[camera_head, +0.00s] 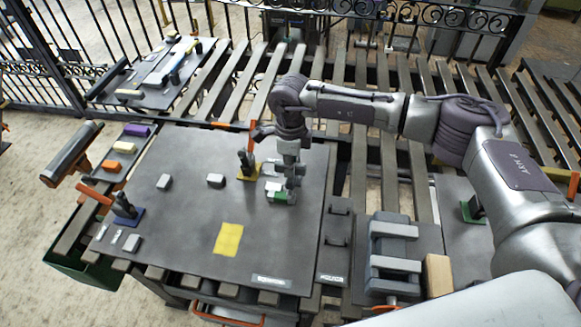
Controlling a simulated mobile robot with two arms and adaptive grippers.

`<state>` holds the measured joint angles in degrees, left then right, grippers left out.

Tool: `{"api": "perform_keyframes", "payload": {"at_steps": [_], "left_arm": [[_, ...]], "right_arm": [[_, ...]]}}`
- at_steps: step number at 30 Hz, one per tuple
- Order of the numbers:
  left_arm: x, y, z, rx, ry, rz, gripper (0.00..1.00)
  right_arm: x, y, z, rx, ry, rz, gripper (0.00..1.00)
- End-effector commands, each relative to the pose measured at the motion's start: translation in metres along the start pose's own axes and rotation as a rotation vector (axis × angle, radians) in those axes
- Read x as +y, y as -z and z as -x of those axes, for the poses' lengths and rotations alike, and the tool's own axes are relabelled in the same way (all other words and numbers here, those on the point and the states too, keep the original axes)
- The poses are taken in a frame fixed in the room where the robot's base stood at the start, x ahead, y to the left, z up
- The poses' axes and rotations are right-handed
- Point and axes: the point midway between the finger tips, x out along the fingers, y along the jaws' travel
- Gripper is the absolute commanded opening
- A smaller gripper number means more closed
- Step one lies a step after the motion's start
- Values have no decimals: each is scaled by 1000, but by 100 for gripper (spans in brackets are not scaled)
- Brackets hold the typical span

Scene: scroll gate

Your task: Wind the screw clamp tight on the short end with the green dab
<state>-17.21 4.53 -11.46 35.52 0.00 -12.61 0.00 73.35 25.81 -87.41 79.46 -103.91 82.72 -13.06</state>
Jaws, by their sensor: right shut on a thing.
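My right gripper (291,172) points straight down over the dark steel table plate (190,215). It is shut on a small grey piece with a green patch (282,197), which sits low at the plate's right side. The fingers and arm hide much of this piece, so I cannot tell its full shape or whether it touches the plate. A small pale block (272,186) lies just left of it. I cannot clearly make out a screw clamp at the fingers. My left gripper is not in view.
A clamp on a yellow base (247,165) stands close left of the gripper. A clamp on a blue base (126,212) stands at the plate's left. A yellow square (229,239) lies in front. A grey vise-like block (392,255) and a wooden block (438,275) are at right.

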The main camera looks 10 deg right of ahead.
Motion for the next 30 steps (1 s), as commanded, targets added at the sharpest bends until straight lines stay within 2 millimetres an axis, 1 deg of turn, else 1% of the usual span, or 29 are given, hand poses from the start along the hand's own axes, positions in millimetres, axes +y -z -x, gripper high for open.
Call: {"api": "perform_keyframes", "payload": {"at_steps": [1, 9, 30], "left_arm": [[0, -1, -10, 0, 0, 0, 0], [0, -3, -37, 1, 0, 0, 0], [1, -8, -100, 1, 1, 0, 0]], "right_arm": [[-1, -1, -4, -3, 2, -37, 0], [-1, 0, -4, -4, 2, -288, 0], [-1, 0, -3, -5, 2, -954, 0]]}}
